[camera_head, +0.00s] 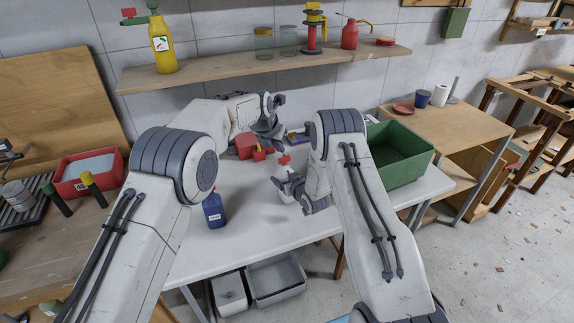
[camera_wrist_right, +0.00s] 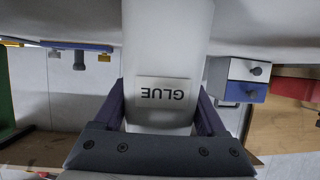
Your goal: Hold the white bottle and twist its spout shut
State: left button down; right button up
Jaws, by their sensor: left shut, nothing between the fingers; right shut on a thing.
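The white bottle (camera_head: 285,194) stands on the white table, with a red spout (camera_head: 284,160) on top. In the right wrist view the bottle (camera_wrist_right: 165,60) fills the middle, its GLUE label upside down; the spout is out of that view. My right gripper (camera_wrist_right: 163,108) is shut on the bottle, one finger on each side. In the head view my right gripper (camera_head: 293,190) partly covers the bottle. My left gripper (camera_head: 268,139) is shut and empty, behind the bottle and a little to its left, apart from the spout. Its fingertips are hard to make out.
A red container (camera_head: 246,146) with a yellow part is close by my left gripper. A blue bottle (camera_head: 213,208) stands near the table's front left. A green bin (camera_head: 402,158) is at the right end. A shelf (camera_head: 230,72) with bottles and jars runs above the back.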

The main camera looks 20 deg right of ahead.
jog(key=o, duration=1.5)
jog(key=b+v, duration=0.1)
jog(key=v, duration=0.8)
jog(key=shift+a+f, duration=0.1)
